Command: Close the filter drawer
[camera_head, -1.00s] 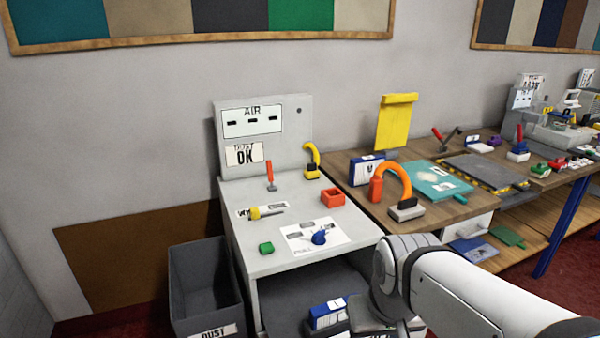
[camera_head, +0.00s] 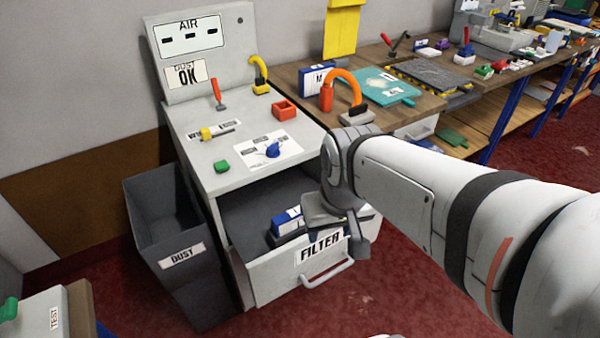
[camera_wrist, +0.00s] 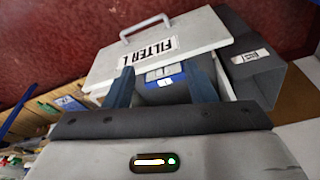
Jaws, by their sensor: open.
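The filter drawer (camera_head: 270,275) stands pulled out from the lower front of the grey cabinet (camera_head: 215,180). Its white front carries a FILTER label and a pale bar handle (camera_head: 328,270). The front and handle (camera_wrist: 146,27) also show in the wrist view. A blue and white box (camera_head: 287,221) lies inside the dark drawer. My gripper (camera_head: 350,238) is over the right part of the drawer, partly hidden by its own body. In the wrist view its two dark blue fingers (camera_wrist: 163,72) are apart, with the box (camera_wrist: 165,82) appearing between them. Contact cannot be told.
A dark dust bin (camera_head: 165,222) stands close left of the cabinet. A wooden bench (camera_head: 420,100) runs right. Red floor lies clear before the drawer.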

